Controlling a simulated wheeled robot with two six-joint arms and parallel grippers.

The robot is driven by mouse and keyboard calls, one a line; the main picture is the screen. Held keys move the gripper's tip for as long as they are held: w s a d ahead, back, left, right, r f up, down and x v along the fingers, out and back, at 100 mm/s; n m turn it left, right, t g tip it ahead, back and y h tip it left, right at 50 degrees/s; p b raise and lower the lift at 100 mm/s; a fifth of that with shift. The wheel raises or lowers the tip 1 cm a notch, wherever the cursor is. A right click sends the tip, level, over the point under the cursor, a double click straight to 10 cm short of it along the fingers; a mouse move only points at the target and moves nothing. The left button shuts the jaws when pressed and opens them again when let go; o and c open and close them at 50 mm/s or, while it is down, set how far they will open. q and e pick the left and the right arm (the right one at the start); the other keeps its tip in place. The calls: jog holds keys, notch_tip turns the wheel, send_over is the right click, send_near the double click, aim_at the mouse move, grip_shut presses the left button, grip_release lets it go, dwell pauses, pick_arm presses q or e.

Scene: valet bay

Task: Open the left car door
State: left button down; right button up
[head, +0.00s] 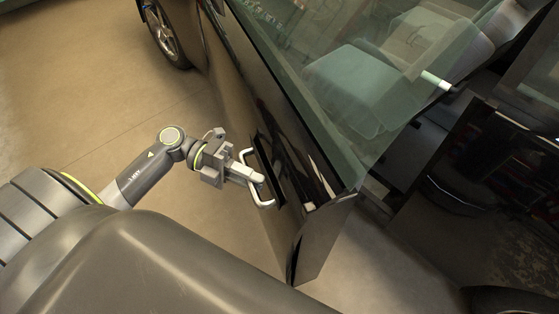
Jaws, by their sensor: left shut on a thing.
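The left car door (232,98) is black with a large window, and it stands ajar, swung out from the car body. A pale bar handle (267,203) sits on its outer face near the free edge. My left gripper (257,178) is shut on the door handle, its fingers around the bar. The fingers hide part of the handle. My right gripper is not in view.
Through the door window and the opening I see light seats (352,88). The dark rear part of the car (480,165) lies at the right. A front wheel (163,35) is at the top left. The brown floor (75,110) at the left is clear.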

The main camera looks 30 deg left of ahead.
pick_arm(q)
jog(key=s+a+m+g, duration=0.1)
jog(key=s+a, duration=0.6)
jog(key=a, duration=0.1)
jog(key=shift+s+f+g, duration=0.2)
jog(key=shift+s+g, duration=0.1)
jog(key=shift+s, duration=0.1)
jog(key=c, duration=1.4)
grip_release()
jog(key=shift+r, duration=0.1)
jog(key=shift+o, duration=0.2)
jog(key=a+r+b, duration=0.2)
jog(key=a, duration=1.5)
jog(key=shift+w+r, duration=0.2)
jog(key=shift+r, duration=0.05)
